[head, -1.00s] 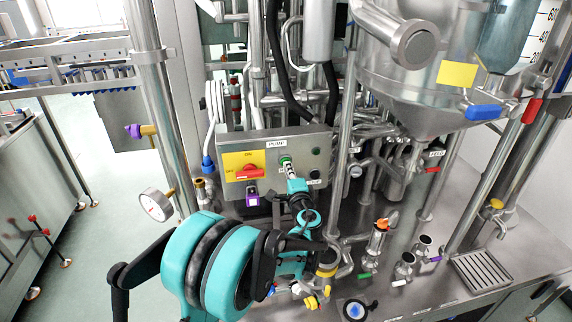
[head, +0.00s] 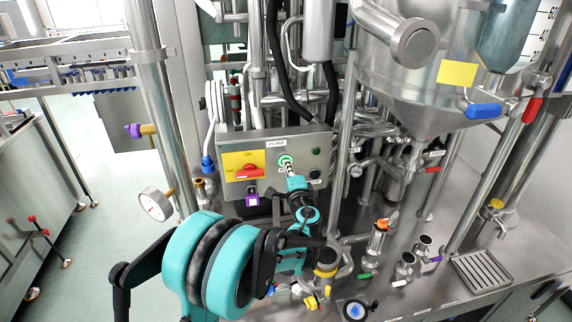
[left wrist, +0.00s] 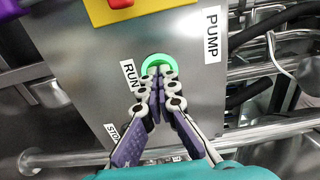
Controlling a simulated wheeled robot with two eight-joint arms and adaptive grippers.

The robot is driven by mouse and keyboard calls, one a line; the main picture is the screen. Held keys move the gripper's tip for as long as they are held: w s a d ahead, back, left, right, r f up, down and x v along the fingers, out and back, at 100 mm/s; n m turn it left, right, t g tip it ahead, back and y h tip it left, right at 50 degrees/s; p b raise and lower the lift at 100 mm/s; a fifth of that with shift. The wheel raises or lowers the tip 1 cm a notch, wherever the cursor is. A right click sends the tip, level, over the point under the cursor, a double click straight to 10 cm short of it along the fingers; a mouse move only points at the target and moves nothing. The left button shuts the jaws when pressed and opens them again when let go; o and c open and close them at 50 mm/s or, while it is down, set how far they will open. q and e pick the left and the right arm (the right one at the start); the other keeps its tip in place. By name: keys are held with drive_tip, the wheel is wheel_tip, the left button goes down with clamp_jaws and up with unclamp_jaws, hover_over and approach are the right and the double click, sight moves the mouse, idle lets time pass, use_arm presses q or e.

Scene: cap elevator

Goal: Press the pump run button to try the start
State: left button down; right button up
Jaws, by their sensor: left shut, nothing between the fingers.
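The green pump run button (head: 285,160) is on the front of the grey control box (head: 228,143), under the PUMP label (head: 276,144). In the left wrist view the button (left wrist: 156,62) shows as a bright green ring beside the RUN label (left wrist: 131,76). My left gripper (left wrist: 160,72) is shut and empty, with its fingertips over the lower part of the button. They hide its middle, and I cannot tell whether they touch it. In the head view the left gripper (head: 289,168) reaches up to the button from below. My right gripper is not in view.
A red rotary switch (head: 249,172) on a yellow plate is left of the button. A black button (head: 314,174) and a dark green lamp (head: 315,151) are to its right. A steel pipe (head: 345,130) stands right of the box. Several valves and fittings crowd the bench below.

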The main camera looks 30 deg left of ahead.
use_arm(q)
drive_tip(key=shift+s, duration=0.1)
drive_tip(key=shift+v, duration=2.65)
